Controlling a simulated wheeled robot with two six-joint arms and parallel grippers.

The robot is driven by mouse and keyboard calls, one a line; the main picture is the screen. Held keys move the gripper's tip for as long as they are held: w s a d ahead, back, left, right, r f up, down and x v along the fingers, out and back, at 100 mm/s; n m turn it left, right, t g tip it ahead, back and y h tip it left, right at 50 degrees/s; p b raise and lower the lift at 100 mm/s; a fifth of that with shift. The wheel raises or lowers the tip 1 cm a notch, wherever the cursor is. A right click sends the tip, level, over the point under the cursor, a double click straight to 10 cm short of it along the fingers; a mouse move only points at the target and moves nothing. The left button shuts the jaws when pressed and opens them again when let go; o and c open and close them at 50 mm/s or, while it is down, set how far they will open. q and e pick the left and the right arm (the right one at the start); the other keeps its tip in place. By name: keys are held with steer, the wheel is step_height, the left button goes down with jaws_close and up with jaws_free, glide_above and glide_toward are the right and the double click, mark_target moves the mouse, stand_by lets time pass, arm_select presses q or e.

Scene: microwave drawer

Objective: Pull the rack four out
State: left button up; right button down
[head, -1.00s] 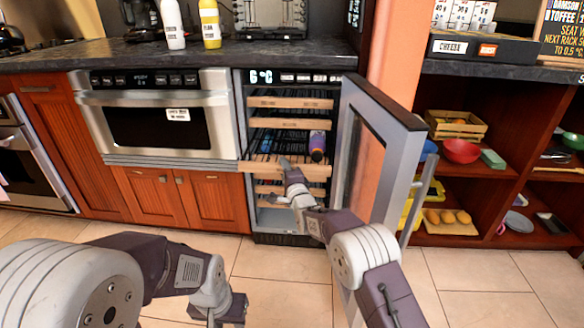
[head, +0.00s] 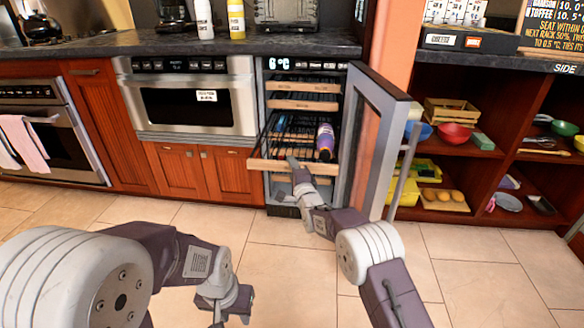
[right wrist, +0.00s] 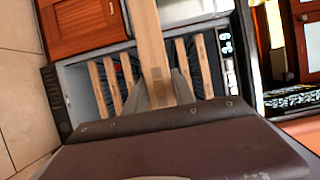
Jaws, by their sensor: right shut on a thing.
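An open wine cooler holds several wooden-fronted racks. One lower rack (head: 268,166) stands out in front of the others, its wire shelf showing behind the wooden front. A purple bottle (head: 326,143) lies on it at the right. My right gripper (head: 293,165) is shut on the middle of that wooden front. In the right wrist view the two fingers (right wrist: 162,92) straddle the wooden bar (right wrist: 150,40). The cooler door (head: 375,140) stands wide open at the right. My left gripper (head: 230,308) hangs empty low over the floor; its jaw opening is unclear.
Upper racks (head: 303,104) stay inside the cooler. A built-in microwave (head: 190,105) and wooden cupboards (head: 182,168) are at the left. Open shelves with bowls (head: 454,135) stand right of the door. The tiled floor (head: 280,265) in front is clear.

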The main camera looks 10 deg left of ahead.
stand_by(0.3)
steer(key=c, duration=1)
jaws_free()
steer(key=shift+c, duration=0.2)
steer(key=shift+s+d, duration=0.15)
steer(key=shift+s, duration=0.1)
steer(key=b+v, duration=0.2)
steer(key=v, duration=0.6)
steer(key=shift+s+b, duration=0.25)
steer(key=shift+b, duration=0.1)
steer(key=shift+d, duration=0.1)
